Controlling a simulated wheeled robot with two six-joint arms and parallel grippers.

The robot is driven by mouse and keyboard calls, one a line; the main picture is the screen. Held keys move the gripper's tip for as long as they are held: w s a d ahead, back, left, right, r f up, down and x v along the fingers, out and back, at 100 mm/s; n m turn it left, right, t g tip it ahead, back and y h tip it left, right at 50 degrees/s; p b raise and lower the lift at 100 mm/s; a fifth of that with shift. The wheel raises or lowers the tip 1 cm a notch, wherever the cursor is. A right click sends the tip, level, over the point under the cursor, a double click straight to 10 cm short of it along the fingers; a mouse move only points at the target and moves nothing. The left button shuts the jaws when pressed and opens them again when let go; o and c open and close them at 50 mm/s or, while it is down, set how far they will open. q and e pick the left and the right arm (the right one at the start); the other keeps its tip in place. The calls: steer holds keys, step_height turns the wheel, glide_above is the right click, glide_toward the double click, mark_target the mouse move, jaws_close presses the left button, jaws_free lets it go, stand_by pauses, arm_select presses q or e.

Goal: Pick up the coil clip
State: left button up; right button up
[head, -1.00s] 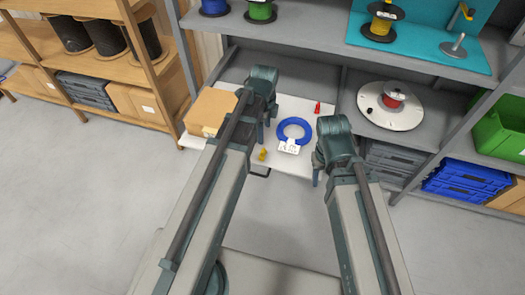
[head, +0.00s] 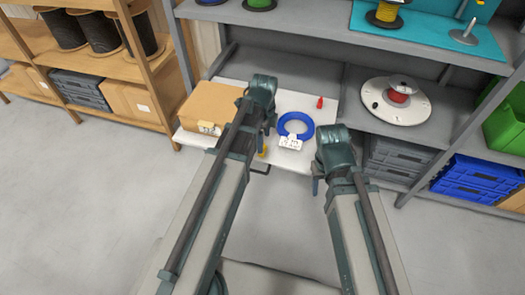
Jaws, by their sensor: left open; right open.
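A small yellow piece (head: 262,151) lies near the front edge of the white board, partly hidden by my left arm. A small red piece (head: 320,102) stands at the board's back right. I cannot tell for sure which is the coil clip. A blue cable coil (head: 308,128) with a white tag (head: 291,142) lies flat between them. My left gripper (head: 268,128) is open, left of the coil and above the yellow piece. My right gripper (head: 316,185) is open, in front of the board's right edge. Both grippers are small and mostly hidden by their wrists.
A cardboard box (head: 203,108) sits on the left of the white board (head: 189,138). A white disc (head: 412,108) with a red spool is on the grey shelf to the right. The upper shelf overhangs the board's back.

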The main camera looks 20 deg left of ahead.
arm_select(q)
steer(key=shift+w+a+f+b, duration=0.1)
steer(key=shift+a+f+b, duration=0.05)
steer(key=shift+f+b, duration=1.2)
steer(key=shift+w+a+f+b, duration=0.1)
steer(key=shift+f+b, duration=1.15)
steer(key=shift+f, duration=0.1)
arm_select(e)
step_height(320, 180, down, 5)
steer(key=shift+f, duration=0.1)
arm_select(q)
steer(key=shift+r, duration=0.15)
steer(key=shift+c, duration=0.3)
